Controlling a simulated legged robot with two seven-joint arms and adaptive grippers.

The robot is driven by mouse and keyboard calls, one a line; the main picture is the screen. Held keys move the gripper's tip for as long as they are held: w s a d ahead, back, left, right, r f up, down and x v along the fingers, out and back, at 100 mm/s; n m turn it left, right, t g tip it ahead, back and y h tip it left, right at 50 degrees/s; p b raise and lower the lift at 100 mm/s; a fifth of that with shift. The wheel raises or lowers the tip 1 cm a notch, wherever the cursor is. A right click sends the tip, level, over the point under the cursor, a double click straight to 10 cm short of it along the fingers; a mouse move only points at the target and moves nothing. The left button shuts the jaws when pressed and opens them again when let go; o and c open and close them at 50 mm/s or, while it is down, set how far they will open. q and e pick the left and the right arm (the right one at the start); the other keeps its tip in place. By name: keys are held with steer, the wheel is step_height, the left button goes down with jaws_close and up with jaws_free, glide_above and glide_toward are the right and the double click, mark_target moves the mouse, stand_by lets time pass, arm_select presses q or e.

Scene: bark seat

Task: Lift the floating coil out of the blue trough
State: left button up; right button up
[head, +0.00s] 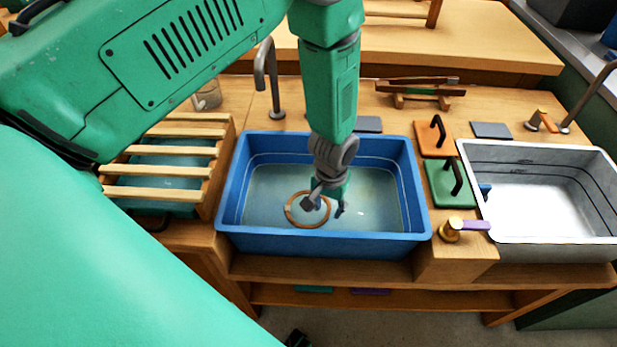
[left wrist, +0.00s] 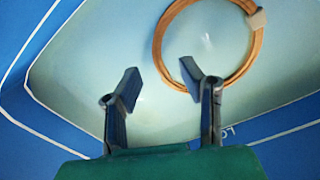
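The blue trough (head: 238,235) stands in the bench and holds water. A brown ring-shaped coil (head: 293,218) with a pale tie floats in it, left of the middle. My left gripper (head: 325,205) is over the water at the coil's right side. In the left wrist view the coil (left wrist: 158,52) lies ahead of the open fingers (left wrist: 158,80), and the right finger overlaps its near edge. The fingers are apart with nothing between them. I cannot tell whether the right finger touches the coil. My right gripper is not in view.
A grey-white basin (head: 535,200) stands to the right, with a brass tap (head: 452,230) in between. Green (head: 447,190) and orange (head: 430,145) handled boards lie beside the trough. A slatted wooden rack (head: 160,193) is at left. A grey faucet (head: 268,80) rises behind the trough.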

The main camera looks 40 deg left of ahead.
arm_select(q)
step_height(320, 180, down, 3)
steer(key=shift+w+r, duration=0.1)
jaws_close()
steer(key=shift+r, duration=0.15)
